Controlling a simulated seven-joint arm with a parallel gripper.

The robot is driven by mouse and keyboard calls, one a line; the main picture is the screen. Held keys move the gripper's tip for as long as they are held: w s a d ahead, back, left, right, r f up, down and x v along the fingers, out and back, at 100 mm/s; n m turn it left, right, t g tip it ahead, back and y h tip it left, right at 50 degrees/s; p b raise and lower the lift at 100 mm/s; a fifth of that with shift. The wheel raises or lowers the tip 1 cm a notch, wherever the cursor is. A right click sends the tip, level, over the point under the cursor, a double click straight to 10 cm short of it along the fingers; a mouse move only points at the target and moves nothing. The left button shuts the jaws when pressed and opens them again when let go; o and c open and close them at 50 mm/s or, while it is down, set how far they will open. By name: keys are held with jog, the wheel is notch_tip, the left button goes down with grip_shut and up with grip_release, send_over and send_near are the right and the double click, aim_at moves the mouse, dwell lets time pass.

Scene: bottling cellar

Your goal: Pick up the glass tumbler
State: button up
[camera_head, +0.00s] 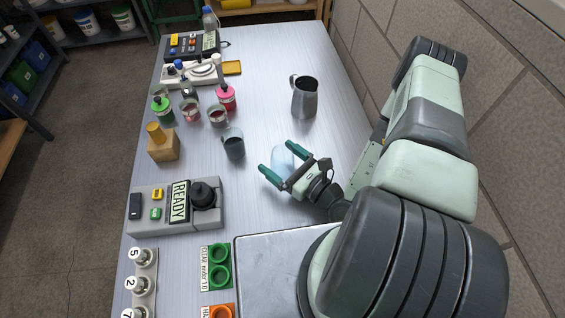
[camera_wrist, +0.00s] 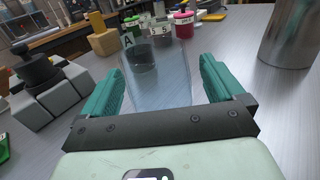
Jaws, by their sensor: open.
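The glass tumbler (camera_head: 283,160) is clear and faintly blue. It stands on the pale table between the two green fingers of my gripper (camera_head: 275,158). In the wrist view the tumbler (camera_wrist: 172,90) shows as a see-through shape between the fingers of my gripper (camera_wrist: 158,75). There is a visible gap to at least the right finger; whether the left finger touches it I cannot tell. My gripper is open around it. The tumbler's lower part is hidden behind the gripper's dark crossbar in the wrist view.
A dark grey cup (camera_head: 233,145) stands just left of the tumbler. A metal jug (camera_head: 304,98) stands behind it. A wooden block (camera_head: 163,147), small labelled jars and a READY device (camera_head: 178,205) are on the left. The table right of the jug is clear up to the wall.

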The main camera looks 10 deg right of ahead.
jog(key=shift+w+a, duration=0.45)
jog(key=shift+w, duration=0.1)
